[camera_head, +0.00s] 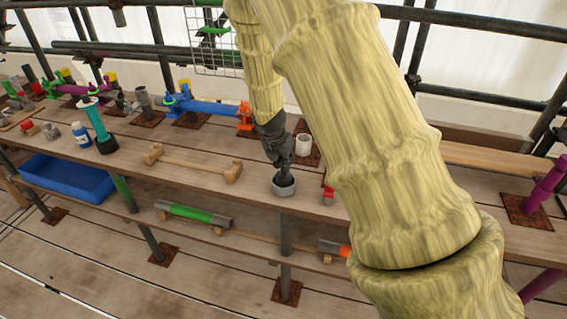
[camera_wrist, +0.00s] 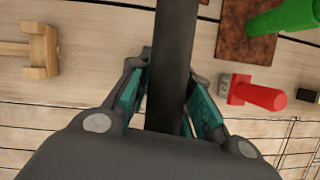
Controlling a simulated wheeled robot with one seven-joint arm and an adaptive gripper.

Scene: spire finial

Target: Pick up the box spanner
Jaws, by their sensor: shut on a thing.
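The box spanner (camera_head: 284,189) appears to be the dark grey tube in my gripper, its round open end facing the head camera near the front edge of the bench. In the wrist view, the same dark tube (camera_wrist: 175,60) runs from the top of the picture down between the teal finger pads. My gripper (camera_head: 281,172) points down and is shut around the tube; it also shows in the wrist view (camera_wrist: 160,105). The palm hides the tube's near end there. I cannot tell whether the tube touches the bench or hangs just above it.
A wooden piece (camera_head: 192,163) lies to the left on the bench (camera_head: 235,190). A white cup (camera_head: 303,146) stands behind my gripper. A small red-and-grey object (camera_wrist: 258,94) lies to the right. A teal tool (camera_head: 96,122) and blue tray (camera_head: 65,178) are further left. Scaffold tubes run behind.

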